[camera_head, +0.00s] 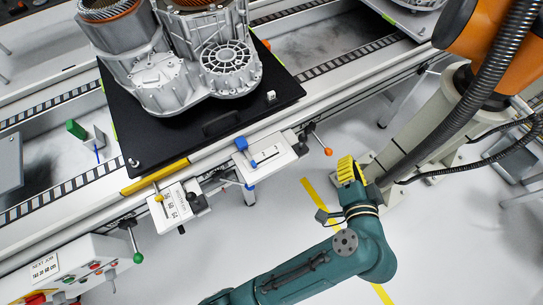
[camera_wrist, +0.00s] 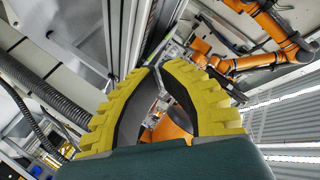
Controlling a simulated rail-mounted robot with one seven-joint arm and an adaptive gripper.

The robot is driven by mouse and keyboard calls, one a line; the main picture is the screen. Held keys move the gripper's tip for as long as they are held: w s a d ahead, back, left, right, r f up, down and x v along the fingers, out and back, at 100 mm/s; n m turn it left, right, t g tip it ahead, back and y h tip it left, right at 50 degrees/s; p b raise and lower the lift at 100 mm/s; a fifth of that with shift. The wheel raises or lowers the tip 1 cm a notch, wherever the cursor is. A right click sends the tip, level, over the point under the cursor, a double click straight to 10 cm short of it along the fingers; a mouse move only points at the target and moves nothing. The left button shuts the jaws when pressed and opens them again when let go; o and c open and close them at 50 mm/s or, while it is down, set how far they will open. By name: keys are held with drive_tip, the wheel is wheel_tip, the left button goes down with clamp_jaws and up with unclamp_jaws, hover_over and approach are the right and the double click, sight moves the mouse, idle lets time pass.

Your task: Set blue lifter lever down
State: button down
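A blue strip marks this plate (camera_head: 267,157). My gripper (camera_head: 350,168) has yellow ribbed fingers and is to the right of the lever and apart from it, over the floor. In the wrist view the yellow fingers (camera_wrist: 158,70) curve together until their tips nearly meet, with nothing held between them. The lever cannot be made out in the wrist view.
A silver stator housing (camera_head: 205,65) sits on a black pallet (camera_head: 130,125) on the conveyor. An orange-knobbed handle (camera_head: 328,151) stands between the lever and my gripper. A yellow-knobbed lever (camera_head: 159,198) and a green-knobbed handle (camera_head: 138,257) are to the left.

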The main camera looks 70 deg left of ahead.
sight(236, 183)
drive_tip(key=s+a+f+g+y+b, duration=0.25)
drive_tip(key=s+f+b, duration=0.3)
drive_tip(key=f, duration=0.45)
drive_tip(key=s+a+f+m+g+y+b, duration=0.1)
drive_tip(key=s+a+f+g+y+b, duration=0.15)
drive_tip(key=s+f+b, duration=0.6)
drive_tip(key=s+a+f+g+y+b, duration=0.1)
drive_tip(key=a+f+g+b, duration=0.35)
drive_tip(key=f, duration=0.85)
drive_tip(key=s+a+r+b, duration=0.1)
drive_tip(key=s+a+b, duration=0.3)
drive_tip(key=a, duration=0.2)
drive_tip(key=shift+a+t, duration=0.15)
drive_tip(key=shift+t, duration=0.3)
drive_tip(key=shift+s+r, duration=0.1)
drive_tip(key=shift+s, duration=0.1)
